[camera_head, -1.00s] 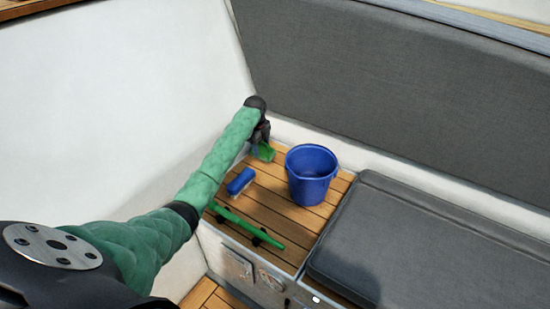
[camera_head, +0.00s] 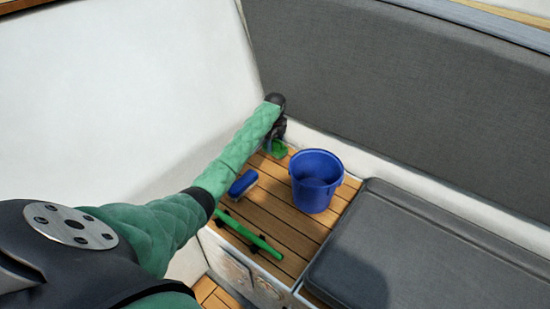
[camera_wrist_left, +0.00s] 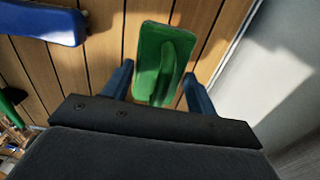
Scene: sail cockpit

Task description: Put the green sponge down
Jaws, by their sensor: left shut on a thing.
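The green sponge (camera_head: 279,149) is at the back corner of the wooden slatted bench, beside the blue bucket. My left gripper (camera_head: 277,142) is shut on it, reaching in from the left. In the left wrist view the sponge (camera_wrist_left: 163,62) sits between the two fingers (camera_wrist_left: 157,88) over the wooden slats. I cannot tell whether its underside touches the wood. My right gripper is not in view.
A blue bucket (camera_head: 316,183) stands right of the sponge. A blue brush (camera_head: 243,183) and a green bar (camera_head: 249,234) lie nearer on the slats (camera_head: 273,207). A grey cushion (camera_head: 401,248) is to the right; a white wall (camera_head: 120,95) rises at the left.

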